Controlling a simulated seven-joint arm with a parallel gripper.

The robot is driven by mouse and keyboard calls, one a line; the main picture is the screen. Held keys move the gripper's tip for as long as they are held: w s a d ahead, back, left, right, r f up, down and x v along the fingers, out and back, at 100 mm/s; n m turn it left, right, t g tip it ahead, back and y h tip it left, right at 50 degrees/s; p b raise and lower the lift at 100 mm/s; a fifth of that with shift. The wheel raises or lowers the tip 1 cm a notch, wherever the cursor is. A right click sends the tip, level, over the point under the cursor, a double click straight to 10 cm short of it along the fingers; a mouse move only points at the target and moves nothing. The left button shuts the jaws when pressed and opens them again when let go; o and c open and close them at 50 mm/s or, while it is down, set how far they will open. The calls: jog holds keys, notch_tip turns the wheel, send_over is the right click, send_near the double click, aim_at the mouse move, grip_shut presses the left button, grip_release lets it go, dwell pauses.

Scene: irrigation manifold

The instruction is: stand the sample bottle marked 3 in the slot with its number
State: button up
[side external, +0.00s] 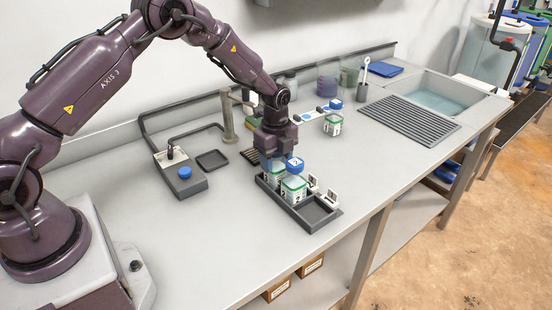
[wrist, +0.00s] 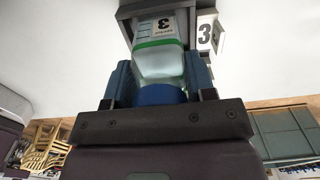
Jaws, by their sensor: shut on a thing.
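My gripper (side external: 274,162) is shut on the bottle marked 3 (wrist: 162,58), a clear bottle with a green band, white label and blue cap (wrist: 162,94). In the wrist view its lower end is between the dark walls of a slot (wrist: 124,12), beside a plate marked 3 (wrist: 206,34). I cannot tell if it touches the slot floor. In the side view the held bottle (side external: 277,173) is partly hidden by my gripper and the neighbouring bottle. It is at the far end of the dark tray (side external: 329,223).
A second blue-capped bottle (side external: 293,189) stands in the tray's middle, close beside my gripper. The near slot (side external: 316,210) is empty. Another bottle (side external: 333,125) stands on the counter behind. A control box with a blue button (side external: 184,180) is at left; a sink (side external: 432,94) is at right.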

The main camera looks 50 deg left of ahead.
jog(key=shift+f, duration=0.15)
jog(key=o, duration=1)
notch_tip(320, 180, up, 13)
jog(key=shift+f, duration=0.2)
jog(key=s+d+r+n+t, duration=0.35)
jog(key=s+r+n, duration=0.45)
jog(key=s+r, duration=0.5)
jog(key=s+d+r+n, duration=0.1)
jog(key=s+n, duration=0.2)
jog(key=s, duration=0.2)
jog(key=s+d+r+n+t, duration=0.1)
jog(key=s+n, duration=0.2)
jog(key=s, duration=0.2)
jog(key=s+d+r+n+t, duration=0.1)
jog(key=s+n, duration=0.3)
jog(key=s, duration=0.1)
jog(key=shift+s+r, duration=0.15)
jog(key=shift+r, duration=0.25)
